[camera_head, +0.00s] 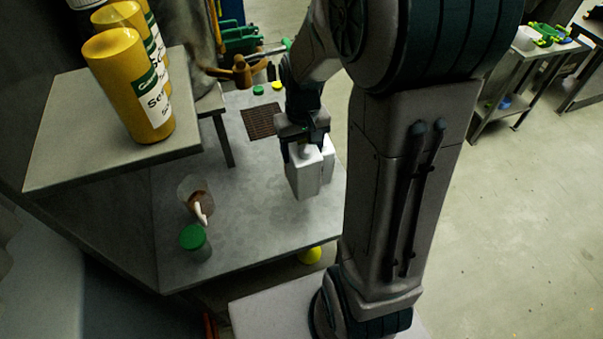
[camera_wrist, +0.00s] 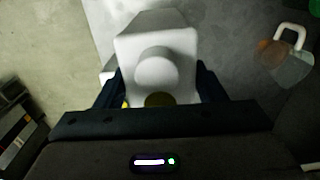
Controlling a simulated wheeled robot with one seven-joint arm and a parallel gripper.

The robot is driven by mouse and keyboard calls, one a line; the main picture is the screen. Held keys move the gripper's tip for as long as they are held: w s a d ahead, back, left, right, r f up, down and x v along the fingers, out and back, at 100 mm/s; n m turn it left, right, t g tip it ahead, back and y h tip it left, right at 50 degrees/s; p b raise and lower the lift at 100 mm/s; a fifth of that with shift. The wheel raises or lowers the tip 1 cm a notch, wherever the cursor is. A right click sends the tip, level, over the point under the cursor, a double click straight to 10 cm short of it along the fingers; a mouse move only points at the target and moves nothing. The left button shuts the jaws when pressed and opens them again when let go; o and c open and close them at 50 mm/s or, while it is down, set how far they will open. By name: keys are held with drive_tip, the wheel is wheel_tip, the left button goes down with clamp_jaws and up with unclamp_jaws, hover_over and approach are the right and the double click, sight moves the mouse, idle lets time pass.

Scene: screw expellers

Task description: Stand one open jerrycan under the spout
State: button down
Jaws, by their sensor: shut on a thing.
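A white jerrycan (camera_head: 304,178) is held between the jaws of my gripper (camera_head: 303,142), over the grey metal table (camera_head: 250,227). It also shows in the wrist view (camera_wrist: 157,45), with a round pale neck facing the camera. I cannot tell whether it touches the table. A second white shape (camera_head: 328,158) shows right beside it, partly hidden. A brass-coloured spout (camera_head: 241,72) sticks out at the back, above and left of my gripper. A dark grate (camera_head: 262,121) lies in the table below the spout.
A clear jug (camera_head: 197,199) and a green-lidded jar (camera_head: 194,241) stand on the table's front left. Yellow cylinders (camera_head: 130,85) stand on a raised shelf at left. Green and yellow caps (camera_head: 258,90) lie near the back. The table's middle is clear.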

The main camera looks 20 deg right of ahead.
wheel_tip(320, 180, down, 10)
drive_tip(key=shift+r, duration=0.2)
drive_tip(key=shift+f, duration=0.1)
idle(0.3)
drive_tip(key=shift+c, duration=1.6)
unclamp_jaws()
